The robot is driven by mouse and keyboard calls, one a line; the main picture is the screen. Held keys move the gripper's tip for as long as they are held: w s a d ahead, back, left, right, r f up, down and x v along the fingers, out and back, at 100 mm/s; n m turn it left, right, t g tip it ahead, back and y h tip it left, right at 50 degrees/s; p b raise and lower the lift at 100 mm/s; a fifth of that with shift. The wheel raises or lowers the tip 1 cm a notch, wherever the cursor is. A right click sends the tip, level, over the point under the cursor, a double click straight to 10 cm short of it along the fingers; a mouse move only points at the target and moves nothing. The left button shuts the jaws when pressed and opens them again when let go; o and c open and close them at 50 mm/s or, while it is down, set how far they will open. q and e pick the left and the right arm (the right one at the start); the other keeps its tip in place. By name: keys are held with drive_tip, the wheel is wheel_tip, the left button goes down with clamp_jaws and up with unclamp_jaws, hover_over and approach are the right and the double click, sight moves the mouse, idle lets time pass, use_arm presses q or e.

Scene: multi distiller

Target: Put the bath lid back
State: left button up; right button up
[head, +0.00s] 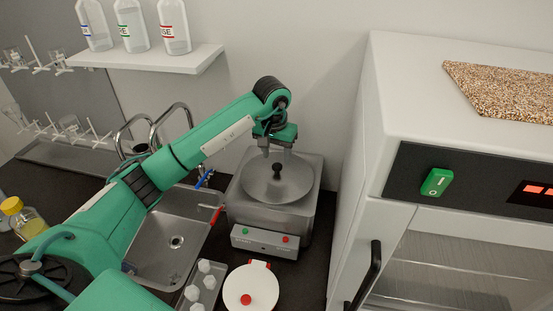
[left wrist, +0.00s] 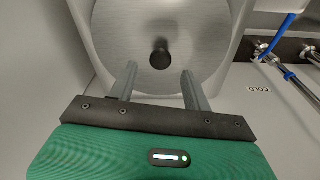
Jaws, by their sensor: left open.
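The bath (head: 232,207) is a grey metal box with a front panel carrying a green and a red button. The bath lid (head: 268,187) is a round grey metal disc with a black knob (head: 277,170), and it sits over the top of the bath. The lid also fills the top of the left wrist view (left wrist: 185,22), with its knob (left wrist: 160,55) just beyond the fingers. My left gripper (head: 275,152) is open and empty above the back part of the lid; it shows large in the left wrist view (left wrist: 160,82). My right gripper is not in view.
A sink (head: 150,262) with taps is left of the bath. A white round lid with a red knob (head: 238,290) and a tray of white pieces (head: 200,290) lie in front. A large white oven-like cabinet (head: 400,85) blocks the right side. A shelf (head: 150,60) with bottles hangs at upper left.

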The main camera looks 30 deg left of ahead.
use_arm(q)
wheel_tip(320, 180, up, 10)
drive_tip(key=s+b, duration=0.1)
drive_tip(key=b, duration=0.2)
drive_tip(key=shift+s+f, duration=0.1)
drive_tip(key=shift+f, duration=0.05)
idle(0.4)
